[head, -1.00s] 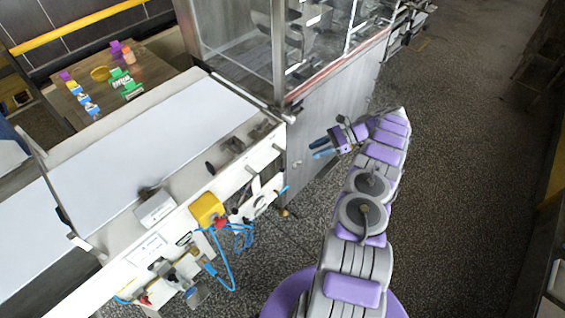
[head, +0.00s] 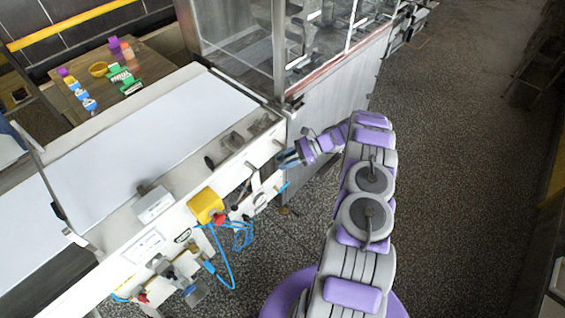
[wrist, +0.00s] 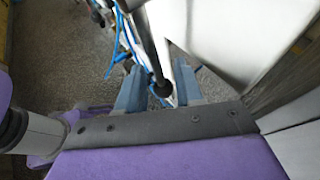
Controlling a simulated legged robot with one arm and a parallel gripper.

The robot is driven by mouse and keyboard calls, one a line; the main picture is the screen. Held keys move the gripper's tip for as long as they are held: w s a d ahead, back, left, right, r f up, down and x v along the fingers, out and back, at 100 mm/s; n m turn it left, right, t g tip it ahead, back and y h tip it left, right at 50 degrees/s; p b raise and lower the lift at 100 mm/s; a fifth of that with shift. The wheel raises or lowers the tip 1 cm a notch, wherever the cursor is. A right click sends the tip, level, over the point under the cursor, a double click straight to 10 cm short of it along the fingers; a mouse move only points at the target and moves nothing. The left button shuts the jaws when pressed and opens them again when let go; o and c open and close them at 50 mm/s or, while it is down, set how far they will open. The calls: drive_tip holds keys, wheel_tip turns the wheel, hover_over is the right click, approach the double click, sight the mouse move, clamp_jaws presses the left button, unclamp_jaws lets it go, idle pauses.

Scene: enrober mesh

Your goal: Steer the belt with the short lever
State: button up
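The wide pale belt (head: 150,125) lies on a white frame in the head view. My gripper (head: 284,159) is beside the near side of that frame, at its right end. In the wrist view my gripper (wrist: 158,76) has two blue fingers, spread apart. A short dark rod lever with a round black knob (wrist: 162,88) reaches down between them. There is visible space on both sides of the knob, and I cannot tell whether either finger touches it. In the head view my gripper and the frame make the lever hard to pick out.
A yellow box with a red button (head: 207,207) and loose blue hoses (head: 229,262) are on the frame's near side. A glazed metal cabinet (head: 330,130) adjoins the belt's right end. A wooden table (head: 145,68) with small coloured items stands behind. The floor at right is clear.

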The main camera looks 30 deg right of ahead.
drive_tip(key=shift+w+a+f, duration=0.15)
drive_tip(key=shift+a+f, duration=0.05)
drive_tip(key=shift+a, duration=0.3)
drive_tip(key=shift+c, duration=0.5)
clamp_jaws()
